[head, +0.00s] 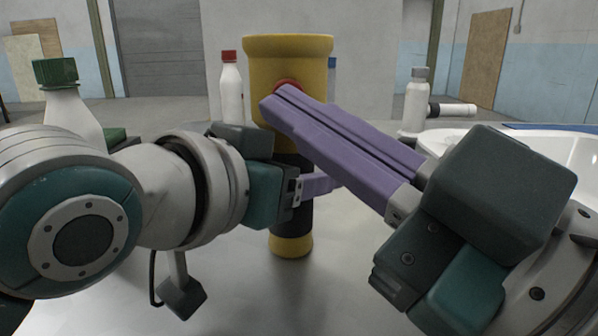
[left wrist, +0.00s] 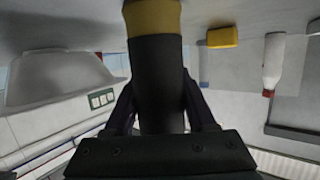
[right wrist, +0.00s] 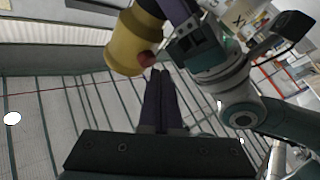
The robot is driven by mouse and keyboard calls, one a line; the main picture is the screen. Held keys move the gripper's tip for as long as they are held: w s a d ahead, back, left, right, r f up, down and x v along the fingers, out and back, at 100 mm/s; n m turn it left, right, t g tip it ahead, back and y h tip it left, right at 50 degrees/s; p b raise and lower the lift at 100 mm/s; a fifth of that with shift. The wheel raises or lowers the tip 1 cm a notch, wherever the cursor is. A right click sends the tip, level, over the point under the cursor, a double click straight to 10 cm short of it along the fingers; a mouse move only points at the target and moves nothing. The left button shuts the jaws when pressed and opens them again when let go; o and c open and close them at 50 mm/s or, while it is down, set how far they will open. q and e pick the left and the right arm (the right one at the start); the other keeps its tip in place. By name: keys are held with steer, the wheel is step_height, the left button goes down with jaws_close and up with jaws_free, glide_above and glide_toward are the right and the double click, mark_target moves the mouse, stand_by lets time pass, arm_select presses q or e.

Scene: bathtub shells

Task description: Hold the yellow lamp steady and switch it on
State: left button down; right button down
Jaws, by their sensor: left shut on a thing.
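The yellow lamp (head: 288,62) stands upright in the middle of the head view, with a wide yellow head, a black handle and a yellow foot. I cannot tell whether its foot touches the table. A red button (head: 289,84) on its head is partly hidden by my right fingers. My left gripper (head: 318,185) is shut around the black handle (left wrist: 158,85), which fills the gap between its fingers in the left wrist view. My right gripper (head: 273,98) is shut and empty. Its purple tips (right wrist: 160,73) are close to the red button (right wrist: 146,60); contact is unclear.
A green-capped bottle (head: 72,112) stands at left and a red-capped bottle (head: 231,90) behind the lamp. A grey-capped bottle (head: 415,105) stands right, near the white bathtub (head: 565,150). A yellow block (left wrist: 222,37) shows in the left wrist view. The grey table (head: 270,300) is clear in front.

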steer(key=shift+w, duration=0.1)
stand_by(0.5)
steer(key=shift+w, duration=0.45)
stand_by(0.4)
steer(key=shift+s, duration=0.55)
arm_select(q)
steer(key=shift+c, duration=0.7)
jaws_free()
arm_select(e)
steer(key=s, duration=0.6)
